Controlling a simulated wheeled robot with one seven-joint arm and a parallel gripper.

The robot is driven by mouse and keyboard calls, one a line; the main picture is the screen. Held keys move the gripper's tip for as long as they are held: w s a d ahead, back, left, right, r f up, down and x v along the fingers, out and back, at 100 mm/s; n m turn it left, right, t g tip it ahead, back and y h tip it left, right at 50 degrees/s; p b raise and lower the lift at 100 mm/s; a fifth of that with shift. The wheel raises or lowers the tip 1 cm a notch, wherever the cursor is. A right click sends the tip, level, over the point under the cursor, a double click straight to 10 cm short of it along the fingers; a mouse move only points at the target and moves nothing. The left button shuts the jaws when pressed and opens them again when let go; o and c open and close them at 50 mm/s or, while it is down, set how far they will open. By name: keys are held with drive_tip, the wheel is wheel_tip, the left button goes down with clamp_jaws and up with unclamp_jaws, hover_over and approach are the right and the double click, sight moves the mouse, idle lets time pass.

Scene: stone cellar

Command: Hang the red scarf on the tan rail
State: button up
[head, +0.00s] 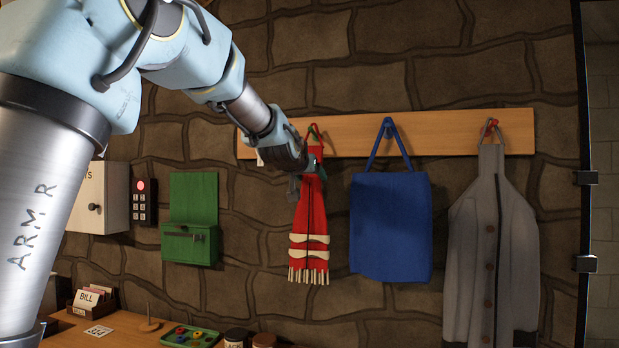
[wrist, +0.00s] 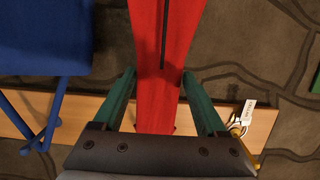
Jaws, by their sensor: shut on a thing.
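The red scarf (head: 309,215), with white stripes and a fringe, hangs straight down in front of the wall, left of the blue bag. The tan rail (head: 455,130) runs along the stone wall. In the wrist view the scarf (wrist: 165,50) passes between my green fingers (wrist: 157,100), one on each side, with the rail (wrist: 85,108) behind. The scarf's top reaches up to a hook on the rail. Whether its loop sits on that hook I cannot tell.
The blue bag (head: 390,225) and a grey cardigan (head: 492,240) hang from hooks on the right. A tag (wrist: 248,112) hangs near a yellow hook. A green box (head: 190,245) and keypad (head: 144,200) are on the wall, above a cluttered table (head: 125,325).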

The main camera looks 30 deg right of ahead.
drive_tip(key=o, duration=1.3)
drive_tip(key=p+v, duration=0.5)
drive_tip(key=v, duration=0.6)
drive_tip(key=w+a+f+n+g+y, duration=0.1)
drive_tip(key=a+f+n+g+y, duration=0.4)
drive_tip(key=a+f, duration=1.55)
drive_tip(key=s+a+f+n+g+y+b, duration=0.1)
drive_tip(key=s+a+f+g+y, duration=0.3)
drive_tip(key=s+a+f, duration=0.9)
drive_tip(key=a+f+n+y, duration=0.1)
drive_tip(key=a+f, duration=0.1)
drive_tip(key=a, duration=0.2)
drive_tip(key=shift+a, duration=0.2)
drive_tip(key=shift+f, duration=0.1)
